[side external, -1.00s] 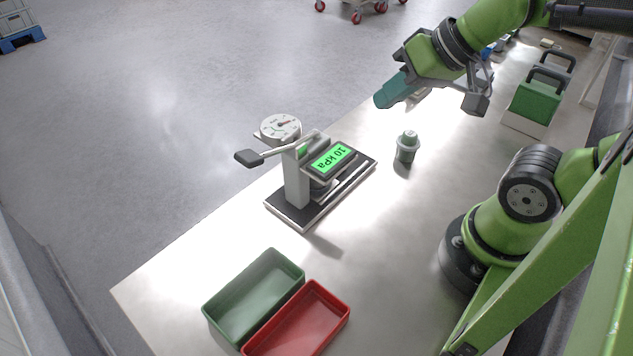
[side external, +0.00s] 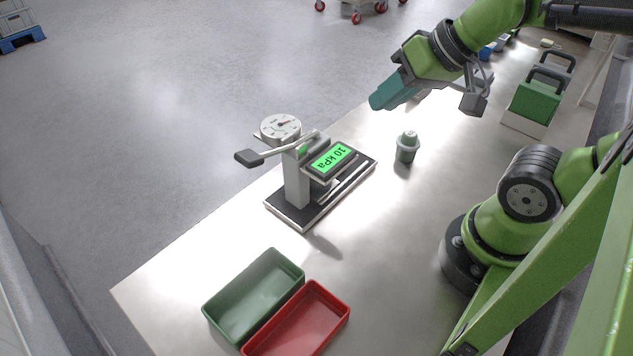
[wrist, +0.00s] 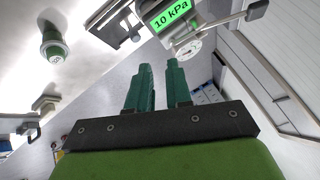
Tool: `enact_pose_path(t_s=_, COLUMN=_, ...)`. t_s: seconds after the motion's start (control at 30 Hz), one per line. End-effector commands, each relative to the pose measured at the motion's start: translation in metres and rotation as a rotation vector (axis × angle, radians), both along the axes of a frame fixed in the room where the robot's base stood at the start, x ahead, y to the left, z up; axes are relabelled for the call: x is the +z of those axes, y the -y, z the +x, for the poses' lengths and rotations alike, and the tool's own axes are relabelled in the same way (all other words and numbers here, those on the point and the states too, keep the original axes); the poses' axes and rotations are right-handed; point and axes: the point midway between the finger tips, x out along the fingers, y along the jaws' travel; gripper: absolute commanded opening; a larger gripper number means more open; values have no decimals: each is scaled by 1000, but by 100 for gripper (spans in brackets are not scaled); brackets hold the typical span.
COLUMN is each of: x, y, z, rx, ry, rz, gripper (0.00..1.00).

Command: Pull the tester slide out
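The tester (side external: 297,183) stands on a dark base plate on the bench, with a round dial gauge (side external: 281,127), a lever with a black grip (side external: 249,158) and a lit green display (side external: 330,158) reading 10 kPa. The slide (side external: 346,184) appears to lie low on the base beneath the display; how far it is in is hard to tell. In the wrist view the tester's display (wrist: 172,13) shows at the top, beyond the fingers. My gripper (side external: 377,101) is in the air behind and right of the tester, apart from it. Its green fingers (wrist: 160,67) are apart with nothing between them.
A grey-green capped cup (side external: 407,147) stands right of the tester, also in the wrist view (wrist: 53,43). A green bin (side external: 254,301) and a red bin (side external: 297,322) sit at the bench's near end. A green handled box (side external: 537,100) stands at the far right.

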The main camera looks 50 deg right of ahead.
Motion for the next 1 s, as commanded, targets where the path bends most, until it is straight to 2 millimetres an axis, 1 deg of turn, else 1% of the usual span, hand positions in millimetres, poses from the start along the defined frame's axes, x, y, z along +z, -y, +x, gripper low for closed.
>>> enact_pose_path(t_s=0.03, x=-7, y=1, z=3, rx=-6, ry=-31, rz=0, gripper=28)
enact_pose_path(t_s=0.1, x=-10, y=5, z=13, rx=-15, ry=-67, rz=-3, gripper=36)
enact_pose_path(t_s=0.17, x=-11, y=9, z=27, rx=-24, ry=-111, rz=-8, gripper=36)
enact_pose_path(t_s=0.37, x=-14, y=28, z=79, rx=-41, ry=-332, rz=-25, gripper=36)
enact_pose_path(t_s=0.5, x=-23, y=44, z=113, rx=-52, ry=-507, rz=-30, gripper=36)
enact_pose_path(t_s=0.7, x=-41, y=68, z=158, rx=-86, ry=-762, rz=-16, gripper=36)
enact_pose_path(t_s=0.8, x=-44, y=75, z=175, rx=-112, ry=-868, rz=6, gripper=36)
enact_pose_path(t_s=0.87, x=-41, y=76, z=181, rx=-125, ry=-911, rz=21, gripper=36)
enact_pose_path(t_s=0.93, x=-30, y=74, z=183, rx=-135, ry=-935, rz=38, gripper=36)
enact_pose_path(t_s=1.0, x=-19, y=71, z=182, rx=-140, ry=-945, rz=52, gripper=36)
